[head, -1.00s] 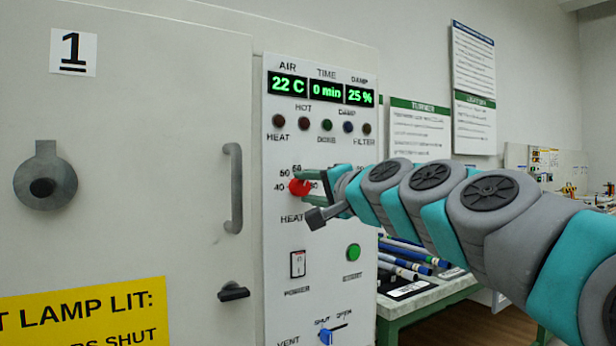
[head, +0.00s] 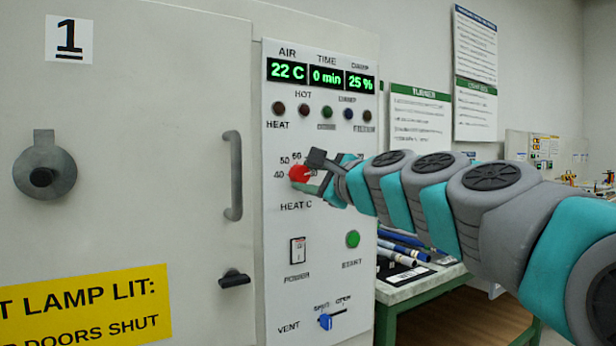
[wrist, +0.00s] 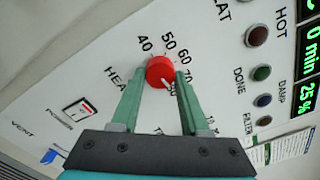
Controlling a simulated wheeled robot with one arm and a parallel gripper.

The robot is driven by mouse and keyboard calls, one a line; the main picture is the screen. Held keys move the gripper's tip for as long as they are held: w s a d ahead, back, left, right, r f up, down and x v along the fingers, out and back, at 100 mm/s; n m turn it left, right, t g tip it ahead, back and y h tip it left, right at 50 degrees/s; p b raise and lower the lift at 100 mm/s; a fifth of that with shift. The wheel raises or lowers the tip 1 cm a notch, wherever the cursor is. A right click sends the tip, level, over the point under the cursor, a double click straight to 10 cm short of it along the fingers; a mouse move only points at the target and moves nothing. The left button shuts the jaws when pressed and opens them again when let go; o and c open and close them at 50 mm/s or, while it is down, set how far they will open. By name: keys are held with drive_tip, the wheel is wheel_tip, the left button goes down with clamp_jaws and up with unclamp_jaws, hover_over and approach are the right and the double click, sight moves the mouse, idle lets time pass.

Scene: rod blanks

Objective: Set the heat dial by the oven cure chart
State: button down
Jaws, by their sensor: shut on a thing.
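The red heat dial (head: 299,174) sits on the oven's white control panel above the label HEAT C. It also shows in the wrist view (wrist: 160,71), ringed by numbers including 40, 50, 60 and 70. My gripper (wrist: 160,82) is shut on the dial, one green finger on each side of it. In the head view my gripper (head: 318,176) reaches the dial from the right. The dial's exact setting is hard to tell. The display (head: 320,76) reads 22 C, 0 min and 25 %. The oven cure chart cannot be picked out among the wall sheets.
The oven door (head: 130,120) with its grey handle (head: 233,176) is left of the panel. Below the dial are the power switch (head: 298,250), green start button (head: 352,239) and blue vent lever (head: 326,321). A bench with rods (head: 410,252) stands behind my arm.

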drive_tip(key=shift+f+m, duration=0.1)
drive_tip(key=shift+m, duration=1)
drive_tip(key=shift+c, duration=2)
unclamp_jaws()
drive_tip(key=shift+s, duration=0.1)
drive_tip(key=v, duration=0.7)
drive_tip(key=shift+s+d, duration=0.25)
